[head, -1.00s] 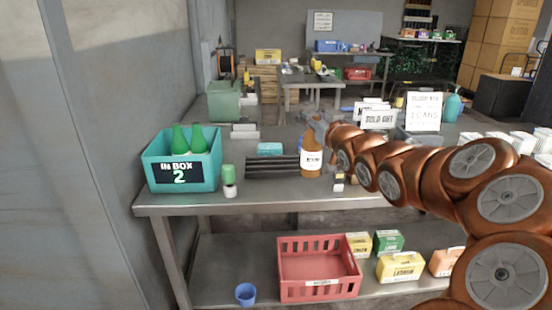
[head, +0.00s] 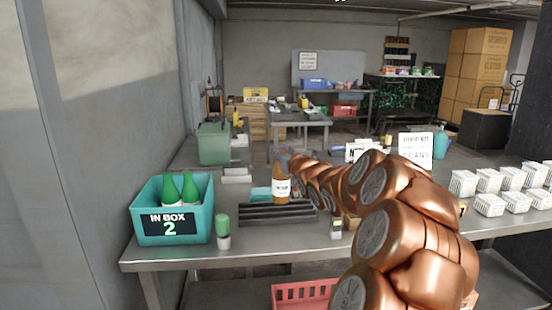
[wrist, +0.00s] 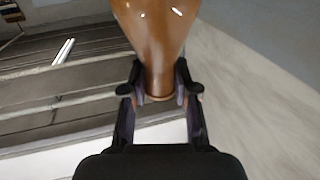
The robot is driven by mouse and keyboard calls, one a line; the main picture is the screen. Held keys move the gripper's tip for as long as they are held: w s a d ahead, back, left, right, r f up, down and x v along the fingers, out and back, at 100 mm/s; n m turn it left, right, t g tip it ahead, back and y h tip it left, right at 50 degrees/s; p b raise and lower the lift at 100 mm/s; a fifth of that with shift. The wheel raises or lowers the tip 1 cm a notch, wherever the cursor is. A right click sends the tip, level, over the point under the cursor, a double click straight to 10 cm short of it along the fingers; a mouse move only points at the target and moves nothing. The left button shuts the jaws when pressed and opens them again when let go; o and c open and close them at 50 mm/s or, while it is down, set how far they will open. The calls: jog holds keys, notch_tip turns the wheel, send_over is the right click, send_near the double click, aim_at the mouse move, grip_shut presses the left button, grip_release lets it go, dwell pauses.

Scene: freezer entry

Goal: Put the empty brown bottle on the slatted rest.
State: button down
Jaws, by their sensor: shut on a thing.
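The brown bottle (head: 282,189) with a white label is upright in the head view, its neck held by my gripper (head: 283,158). In the wrist view the bottle (wrist: 157,35) fills the top middle, with its neck between the two fingertips (wrist: 160,92). The dark slatted rest (head: 262,215) lies on the metal table. The bottle's base shows at the rest's back edge, near its middle. I cannot tell whether they touch. Grey slats (wrist: 60,85) show left of the bottle in the wrist view.
A teal box (head: 140,225) marked IN BOX 2 holds green bottles at the left. A small green-capped bottle (head: 223,232) stands left of the rest. White baskets (head: 490,205) crowd the right side. A white sign (head: 415,148) stands behind my arm.

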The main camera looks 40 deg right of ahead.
jog(key=w+d+f, duration=0.1)
jog(key=w+f, duration=0.3)
jog(key=shift+d+p, duration=0.35)
jog(key=shift+p, duration=0.1)
jog(key=shift+w, duration=0.1)
jog(key=shift+f, duration=0.15)
jog(key=c, duration=0.9)
grip_release()
